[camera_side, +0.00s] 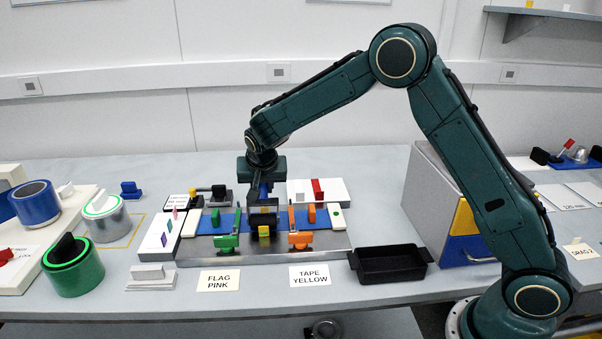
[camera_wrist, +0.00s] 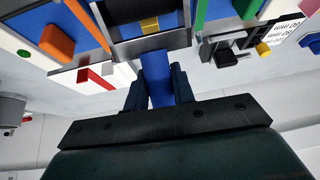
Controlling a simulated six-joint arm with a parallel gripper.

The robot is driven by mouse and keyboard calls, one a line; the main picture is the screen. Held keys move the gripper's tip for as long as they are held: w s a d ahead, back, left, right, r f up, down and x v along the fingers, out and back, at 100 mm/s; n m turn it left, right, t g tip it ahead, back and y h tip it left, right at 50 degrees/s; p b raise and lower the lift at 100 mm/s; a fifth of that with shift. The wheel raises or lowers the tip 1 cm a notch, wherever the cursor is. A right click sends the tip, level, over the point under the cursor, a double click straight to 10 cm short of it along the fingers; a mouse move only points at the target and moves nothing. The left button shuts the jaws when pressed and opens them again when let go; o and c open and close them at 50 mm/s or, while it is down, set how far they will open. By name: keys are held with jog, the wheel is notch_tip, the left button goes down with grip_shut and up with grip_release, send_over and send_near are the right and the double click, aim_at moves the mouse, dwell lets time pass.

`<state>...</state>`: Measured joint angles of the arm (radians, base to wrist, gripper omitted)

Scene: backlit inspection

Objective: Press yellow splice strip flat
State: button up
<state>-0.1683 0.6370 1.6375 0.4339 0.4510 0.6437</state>
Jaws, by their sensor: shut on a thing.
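The yellow splice strip (camera_side: 264,232) shows as a small yellow patch at the middle of the splice plate (camera_side: 345,256), beside dark parts. In the wrist view the yellow strip (camera_wrist: 150,25) lies across the blue band, framed by dark bars. My gripper (camera_side: 264,188) is above the middle of the plate, pointing down. In the wrist view its fingers (camera_wrist: 160,88) are shut on a blue upright piece (camera_wrist: 158,84), just beside a dark block. Whether that block touches the strip is hidden. The blue band (camera_side: 205,224) runs across the plate.
A green clamp (camera_side: 226,241) and an orange clamp (camera_side: 300,239) flank the middle closely. Pink and purple flags stand on a white holder (camera_side: 158,248) at left. A white block with a red piece (camera_side: 335,192) is behind. An empty black tray (camera_side: 390,264) stands right.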

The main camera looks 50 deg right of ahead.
jog(key=shift+s+a+f, duration=0.1)
jog(key=shift+s+a, duration=0.05)
dwell(0.3)
jog(key=shift+w+d+r, duration=0.25)
jog(key=shift+r, duration=1.1)
jog(key=shift+w+d+r, duration=0.25)
jog(key=shift+r, duration=1.15)
jog(key=shift+w+d+r, duration=0.25)
jog(key=shift+r, duration=1.1)
jog(key=s+d+f+n+y, duration=0.1)
jog(key=s+d+n, duration=0.1)
jog(key=s, duration=0.4)
jog(key=s+d+f+n+t+y, duration=0.1)
jog(key=s+d+f+n, duration=0.1)
jog(key=s, duration=0.3)
jog(key=shift+s+d+n+y, duration=0.35)
jog(key=shift+d+n, duration=0.25)
jog(key=shift+n, duration=0.1)
jog(key=shift+r, duration=0.1)
